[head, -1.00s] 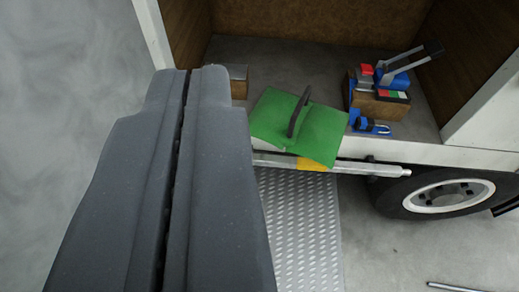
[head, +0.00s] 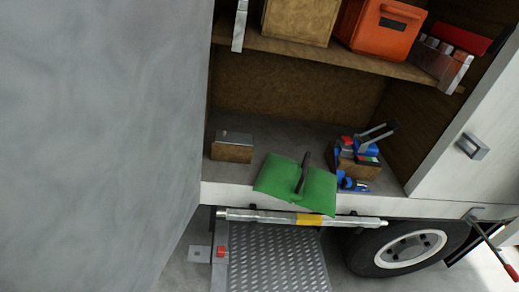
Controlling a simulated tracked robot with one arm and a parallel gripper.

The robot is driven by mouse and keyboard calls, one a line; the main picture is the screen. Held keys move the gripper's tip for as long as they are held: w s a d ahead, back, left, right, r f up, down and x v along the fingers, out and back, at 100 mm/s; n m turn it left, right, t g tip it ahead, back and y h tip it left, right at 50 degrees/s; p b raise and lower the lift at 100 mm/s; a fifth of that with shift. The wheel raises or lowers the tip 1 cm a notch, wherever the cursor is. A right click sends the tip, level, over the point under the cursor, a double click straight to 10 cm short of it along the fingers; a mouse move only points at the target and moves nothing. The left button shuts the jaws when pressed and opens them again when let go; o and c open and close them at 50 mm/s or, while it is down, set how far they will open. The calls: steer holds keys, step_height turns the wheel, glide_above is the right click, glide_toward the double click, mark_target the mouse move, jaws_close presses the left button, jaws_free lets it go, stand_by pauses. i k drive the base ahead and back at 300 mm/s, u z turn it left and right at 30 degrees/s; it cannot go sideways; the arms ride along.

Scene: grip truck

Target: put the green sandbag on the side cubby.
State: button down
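The green sandbag (head: 318,188) lies at the front edge of the lower side cubby (head: 285,135), on its floor, with its front part drooping over the white sill. Its dark handle (head: 303,173) stands up across the middle. The cubby is an open compartment with a grey floor and brown wooden walls. My gripper is out of the picture in the head view, and nothing shows between the camera and the sandbag.
A wooden block (head: 232,152) sits left of the sandbag, and a box with blue and red clamps (head: 358,160) sits right. Above is a shelf (head: 330,52) with an orange case (head: 382,27). Below are a metal step (head: 275,262) and a wheel (head: 400,250). A grey surface fills the left.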

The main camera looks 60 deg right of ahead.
mark_target(284, 148)
steer(key=u, duration=1.75)
steer(key=k, duration=2.5)
steer(key=z, duration=1.75)
steer(key=i, duration=1)
